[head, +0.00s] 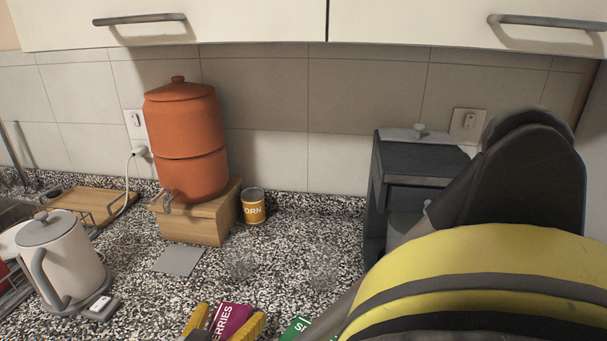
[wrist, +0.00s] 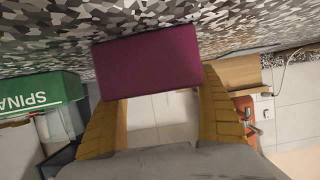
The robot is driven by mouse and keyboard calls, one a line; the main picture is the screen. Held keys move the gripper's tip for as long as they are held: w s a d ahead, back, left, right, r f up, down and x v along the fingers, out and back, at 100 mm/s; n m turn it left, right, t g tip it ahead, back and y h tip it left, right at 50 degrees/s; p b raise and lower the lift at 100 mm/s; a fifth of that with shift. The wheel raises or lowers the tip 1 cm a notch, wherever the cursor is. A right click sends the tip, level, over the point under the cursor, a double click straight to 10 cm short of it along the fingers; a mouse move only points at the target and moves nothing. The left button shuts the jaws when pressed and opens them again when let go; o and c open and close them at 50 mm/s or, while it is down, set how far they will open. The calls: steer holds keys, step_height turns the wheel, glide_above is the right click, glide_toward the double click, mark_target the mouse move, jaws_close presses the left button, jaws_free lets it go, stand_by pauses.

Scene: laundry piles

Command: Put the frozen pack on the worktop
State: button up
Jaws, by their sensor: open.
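A purple pack lettered "ERRIES" (head: 231,321) shows at the bottom edge of the head view, cut off by the frame. My gripper (head: 224,318) has a yellow finger on each side of it. In the wrist view the purple pack (wrist: 148,62) lies across the fingertips of my gripper (wrist: 163,92), against the speckled worktop (wrist: 240,30). The fingers are apart, and I cannot tell whether they touch the pack. A green pack lettered "SPINA" (wrist: 40,100) is to one side; its corner shows in the head view (head: 296,329). The worktop (head: 290,240) spreads behind the packs.
An orange dispenser (head: 187,140) stands on a wooden block (head: 208,222), with a corn can (head: 253,206) beside it. A white kettle (head: 62,258) is at left. A dark appliance (head: 416,165) stands at right. The middle of the worktop is mostly clear.

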steer(key=p+v, duration=0.3)
steer(key=v, duration=0.7)
steer(key=shift+s+r, duration=0.1)
steer(key=shift+s, duration=0.1)
